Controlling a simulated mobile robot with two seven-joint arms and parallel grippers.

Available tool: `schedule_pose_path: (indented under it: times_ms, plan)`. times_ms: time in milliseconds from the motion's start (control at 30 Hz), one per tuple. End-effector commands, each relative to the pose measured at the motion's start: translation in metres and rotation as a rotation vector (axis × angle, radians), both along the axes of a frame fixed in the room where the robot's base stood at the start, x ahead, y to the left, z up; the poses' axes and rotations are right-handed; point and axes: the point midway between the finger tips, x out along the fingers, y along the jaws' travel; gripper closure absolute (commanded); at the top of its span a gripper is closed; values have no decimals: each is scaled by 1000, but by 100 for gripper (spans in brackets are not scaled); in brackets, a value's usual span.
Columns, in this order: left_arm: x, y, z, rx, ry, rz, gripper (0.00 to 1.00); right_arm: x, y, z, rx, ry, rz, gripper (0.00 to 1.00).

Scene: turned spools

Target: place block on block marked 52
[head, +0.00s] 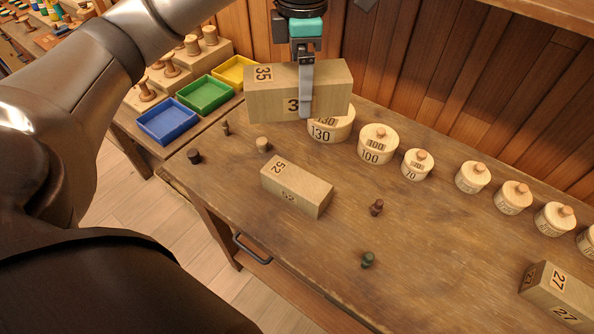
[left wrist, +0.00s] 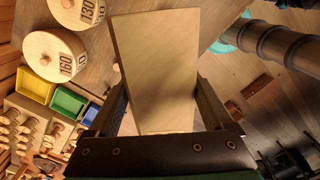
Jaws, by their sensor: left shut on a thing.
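A wooden block marked 35 (head: 270,101) is held in the air by my left gripper (head: 305,108), which is shut on it across its middle. The held block also fills the middle of the left wrist view (left wrist: 158,70), between the two fingers. A wooden block marked 52 (head: 297,187) lies on the workbench, below and in front of the held block, with its top bare. A block marked 27 (head: 560,290) lies at the bench's right end. My right gripper is not in view.
Round lidded boxes marked 130 (head: 332,128), 100 (head: 377,150) and 70 (head: 417,165) stand in a row with several others along the back. Small spools, one dark red (head: 376,208) and one green (head: 367,260), stand near the 52 block. Blue (head: 167,122), green and yellow trays sit at left.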

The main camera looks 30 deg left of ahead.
Motion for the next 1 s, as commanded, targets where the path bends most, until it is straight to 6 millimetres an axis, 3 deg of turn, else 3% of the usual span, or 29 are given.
schedule_pose_path:
  times_ms: [167, 600, 1000]
  plan:
    - [-1, 1, -25, -1, 6, 23, 94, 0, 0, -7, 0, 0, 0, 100]
    - [-1, 1, -135, 0, 4, 20, 94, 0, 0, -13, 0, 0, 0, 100]
    - [0, 1, -174, 0, 3, 19, 94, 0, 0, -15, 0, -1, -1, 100]
